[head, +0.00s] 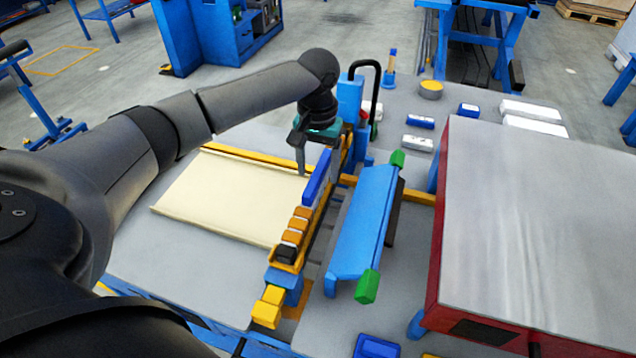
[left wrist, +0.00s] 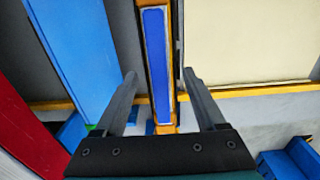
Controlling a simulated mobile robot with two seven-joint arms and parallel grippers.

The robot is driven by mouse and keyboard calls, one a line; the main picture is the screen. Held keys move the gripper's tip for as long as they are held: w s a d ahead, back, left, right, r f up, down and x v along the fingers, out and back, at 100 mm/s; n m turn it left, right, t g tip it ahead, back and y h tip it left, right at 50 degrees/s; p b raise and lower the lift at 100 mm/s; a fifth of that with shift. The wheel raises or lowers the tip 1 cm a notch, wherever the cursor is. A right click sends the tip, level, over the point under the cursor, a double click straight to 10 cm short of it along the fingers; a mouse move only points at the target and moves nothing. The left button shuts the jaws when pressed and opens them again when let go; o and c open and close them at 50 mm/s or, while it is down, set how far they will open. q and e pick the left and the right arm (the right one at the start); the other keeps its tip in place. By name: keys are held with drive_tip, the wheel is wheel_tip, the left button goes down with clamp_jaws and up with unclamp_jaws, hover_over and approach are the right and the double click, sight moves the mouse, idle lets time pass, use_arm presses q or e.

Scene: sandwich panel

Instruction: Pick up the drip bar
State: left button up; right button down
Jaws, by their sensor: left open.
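A narrow blue bar (head: 317,178), which I take to be the drip bar, sits lengthwise in a yellow-orange rail (head: 322,208) in the head view. The left wrist view shows the blue bar (left wrist: 156,60) running between my fingers. My left gripper (head: 308,160) is over the far part of the rail, pointing down. In the left wrist view my left gripper (left wrist: 160,76) is open, one finger on each side of the bar, with nothing gripped. I cannot tell how far the fingertips are above it. My right gripper is not in view.
A cream panel (head: 230,195) lies left of the rail. A tilted blue plate (head: 364,222) with green ends stands close on its right. A large red-sided box (head: 540,220) fills the right. Orange blocks (head: 292,238) and a black one sit along the near rail.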

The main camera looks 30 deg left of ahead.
use_arm(q)
wheel_tip(320, 180, down, 2)
drive_tip(key=shift+f, duration=0.25)
clamp_jaws()
idle(0.5)
